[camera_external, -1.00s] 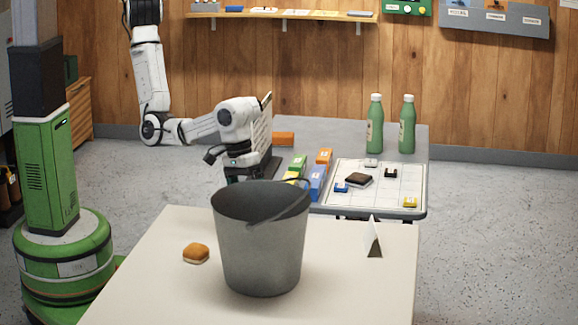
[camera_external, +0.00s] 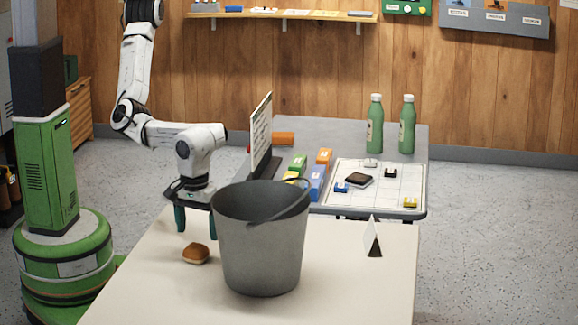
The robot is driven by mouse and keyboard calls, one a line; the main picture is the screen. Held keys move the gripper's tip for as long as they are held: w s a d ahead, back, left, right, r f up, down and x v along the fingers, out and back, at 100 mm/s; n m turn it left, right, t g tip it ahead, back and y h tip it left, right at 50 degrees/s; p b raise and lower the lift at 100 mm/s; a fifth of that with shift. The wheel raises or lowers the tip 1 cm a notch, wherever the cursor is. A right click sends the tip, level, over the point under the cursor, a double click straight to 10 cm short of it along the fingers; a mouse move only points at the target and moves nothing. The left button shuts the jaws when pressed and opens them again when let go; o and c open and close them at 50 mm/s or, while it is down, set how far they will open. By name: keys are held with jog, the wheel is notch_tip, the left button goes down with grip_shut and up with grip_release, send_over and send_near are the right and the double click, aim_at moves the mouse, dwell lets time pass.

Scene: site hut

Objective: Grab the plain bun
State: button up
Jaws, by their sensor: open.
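The plain bun (camera_external: 195,253) is small and golden brown with a paler lower edge. It lies on the cream table (camera_external: 150,287), just left of the grey bucket (camera_external: 262,245). My gripper (camera_external: 196,228) points down, slightly above and behind the bun in the picture. Its left dark-green finger shows clearly; the right one is partly hidden by the bucket's rim. The jaws are open, and the bun is apart from them.
The tall bucket, its handle leaning right, stands close to my gripper's right side. A small folded card (camera_external: 372,240) stands further right. Behind is a grey table (camera_external: 340,132) with green bottles (camera_external: 375,125), coloured blocks and an upright board (camera_external: 261,130). The cream table's front left is clear.

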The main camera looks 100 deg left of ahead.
notch_tip(320, 180, down, 5)
jog(key=shift+d, duration=0.15)
jog(key=shift+c, duration=0.2)
jog(key=c, duration=1.1)
jog(key=shift+r, duration=0.1)
jog(key=shift+r, duration=0.2)
notch_tip(320, 180, up, 2)
jog(key=shift+r, duration=0.1)
jog(key=s+a+r+p, duration=0.2)
jog(key=s+r, duration=0.1)
jog(key=s+a+r+p, duration=0.2)
jog(key=s+a+r, duration=0.1)
jog(key=s+r, duration=0.1)
jog(key=s+a+r+p, duration=0.2)
jog(key=s+a+r, duration=0.1)
jog(key=s, duration=0.1)
jog(key=shift+s+a+r, duration=0.1)
jog(key=shift+a+r, duration=0.05)
jog(key=shift+a, duration=0.1)
